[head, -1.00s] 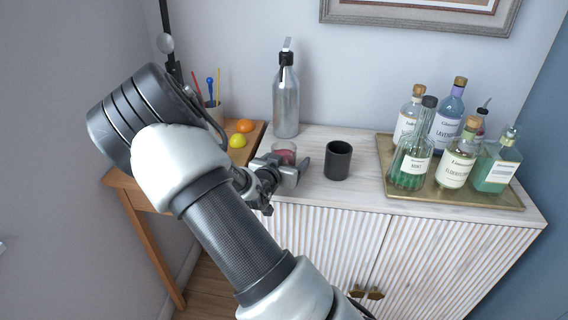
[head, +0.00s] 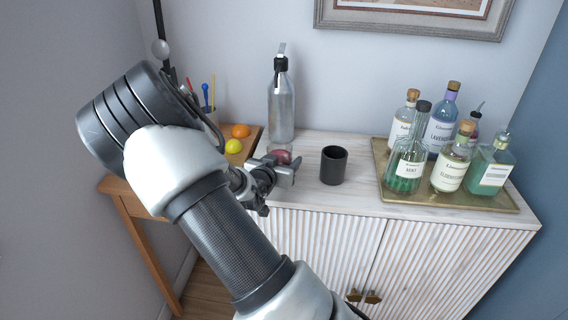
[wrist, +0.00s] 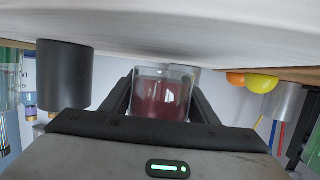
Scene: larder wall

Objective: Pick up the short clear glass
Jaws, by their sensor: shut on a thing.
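The short clear glass (wrist: 161,92) holds a dark red liquid and sits between my two fingers in the wrist view. In the head view the glass (head: 281,156) shows at the left end of the white cabinet top, partly hidden by my gripper. My gripper (head: 284,172) is shut on the glass, low over the cabinet's front left edge. I cannot tell whether the glass touches the top.
A black cup (head: 333,166) stands just right of my gripper. A silver pump bottle (head: 281,106) stands behind. A brass tray (head: 451,195) of several bottles is at the right. A wooden table (head: 116,188) with an orange and a lemon adjoins at left.

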